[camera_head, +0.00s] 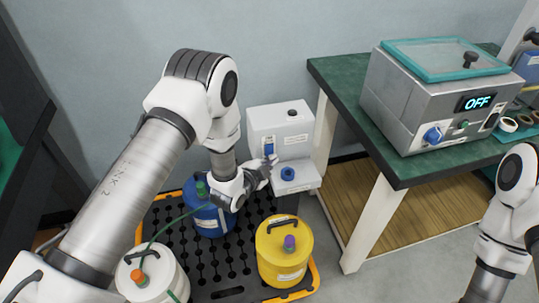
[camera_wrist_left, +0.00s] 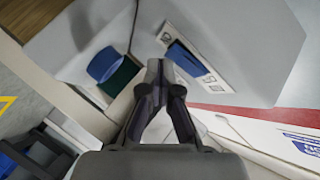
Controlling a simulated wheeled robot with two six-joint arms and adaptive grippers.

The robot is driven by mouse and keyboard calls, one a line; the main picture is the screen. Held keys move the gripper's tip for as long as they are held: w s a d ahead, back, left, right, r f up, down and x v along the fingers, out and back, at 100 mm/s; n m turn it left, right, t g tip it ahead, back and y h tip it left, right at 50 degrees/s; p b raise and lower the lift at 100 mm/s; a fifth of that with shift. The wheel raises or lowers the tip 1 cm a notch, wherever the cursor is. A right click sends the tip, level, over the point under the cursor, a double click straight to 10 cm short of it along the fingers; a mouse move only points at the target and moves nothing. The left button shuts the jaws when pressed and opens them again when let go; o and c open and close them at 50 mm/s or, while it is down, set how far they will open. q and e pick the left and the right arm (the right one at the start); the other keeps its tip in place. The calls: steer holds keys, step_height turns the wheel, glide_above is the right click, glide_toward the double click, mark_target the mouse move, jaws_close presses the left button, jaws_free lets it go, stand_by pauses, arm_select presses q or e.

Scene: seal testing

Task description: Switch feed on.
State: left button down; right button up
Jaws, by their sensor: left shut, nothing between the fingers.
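A white feed unit (camera_head: 290,122) stands against the wall behind the drums. A blue rocker switch (camera_head: 269,147) sits on its front face, and a blue round cap (camera_head: 287,174) sits on its lower step. My left gripper (camera_head: 270,162) is shut and empty, close in front of the switch's lower end. In the left wrist view the shut fingertips (camera_wrist_left: 161,66) are just beside the blue switch (camera_wrist_left: 186,58) on its marked plate. The blue cap (camera_wrist_left: 103,65) is to their left. I cannot tell whether fingers and switch touch. My right gripper is out of view.
A blue drum (camera_head: 208,222), a yellow drum (camera_head: 284,262) and a white drum (camera_head: 165,262) stand on a black spill pallet (camera_head: 230,268). A green-topped table (camera_head: 345,88) at right bears a grey machine (camera_head: 405,105) whose display reads OFF.

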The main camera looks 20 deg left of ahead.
arm_select(q)
steer(key=shift+w+a, duration=0.2)
steer(key=shift+w, duration=0.05)
steer(key=shift+s+d, duration=0.1)
stand_by(0.5)
steer(key=shift+s+d, duration=0.35)
steer(key=shift+s, duration=0.2)
steer(key=s+d, duration=0.1)
steer(key=s+d+p, duration=0.1)
steer(key=s, duration=0.2)
steer(key=shift+d+r+p, duration=0.35)
steer(key=shift+d+p, duration=0.05)
